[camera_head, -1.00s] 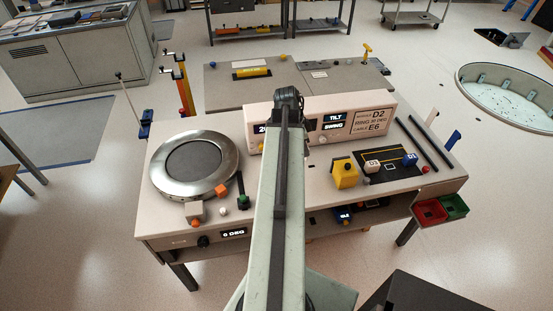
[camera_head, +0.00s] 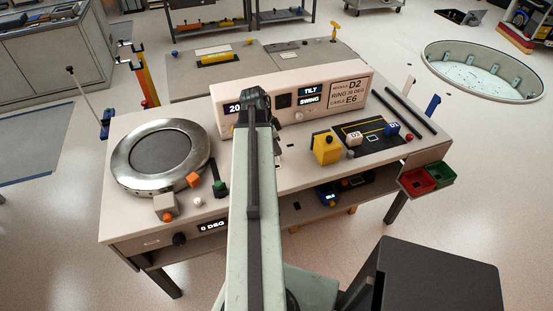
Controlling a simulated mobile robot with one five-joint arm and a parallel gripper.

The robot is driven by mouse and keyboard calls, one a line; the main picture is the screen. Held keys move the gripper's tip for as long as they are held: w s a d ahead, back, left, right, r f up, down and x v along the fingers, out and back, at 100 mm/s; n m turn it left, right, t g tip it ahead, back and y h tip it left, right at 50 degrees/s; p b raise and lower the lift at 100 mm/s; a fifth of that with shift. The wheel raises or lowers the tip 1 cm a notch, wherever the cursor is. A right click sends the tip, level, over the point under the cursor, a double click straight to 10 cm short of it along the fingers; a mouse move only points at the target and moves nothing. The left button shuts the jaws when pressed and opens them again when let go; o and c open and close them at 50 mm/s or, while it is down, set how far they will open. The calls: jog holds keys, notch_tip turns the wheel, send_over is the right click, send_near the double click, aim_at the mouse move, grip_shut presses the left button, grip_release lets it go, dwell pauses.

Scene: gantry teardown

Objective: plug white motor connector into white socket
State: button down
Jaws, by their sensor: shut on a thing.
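My gripper (camera_head: 256,103) is at the far dark end of my arm, in front of the pale console on the workbench. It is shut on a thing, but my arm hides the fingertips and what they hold. A small pale piece (camera_head: 278,161) shows just right of my arm, near the console's foot. I cannot tell whether it is the white motor connector, the white socket or something else. A small white knob (camera_head: 197,202) sits at the bench's front left. I cannot make out the connector or the socket for certain.
The workbench (camera_head: 290,180) carries a round metal ring (camera_head: 124,177) at left, the console (camera_head: 345,97) at the back, and a yellow block (camera_head: 326,148) beside a dark mat (camera_head: 375,148) at right. Red (camera_head: 416,181) and green (camera_head: 441,171) bins hang at the right edge.

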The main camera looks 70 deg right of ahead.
jog(key=shift+r+p, duration=0.1)
jog(key=shift+p, duration=0.2)
jog(key=b, duration=0.6)
send_over(278, 167)
jog(key=f, duration=0.5)
jog(key=shift+w+a+f, duration=0.25)
jog(key=shift+w+f, duration=0.05)
jog(key=shift+w, duration=0.05)
jog(key=shift+f, duration=0.15)
jog(key=shift+f+b, duration=0.65)
jog(key=shift+f, duration=0.05)
jog(key=shift+f, duration=0.1)
jog(key=shift+f+b, duration=0.25)
jog(key=shift+b, duration=0.15)
jog(key=shift+f, duration=0.1)
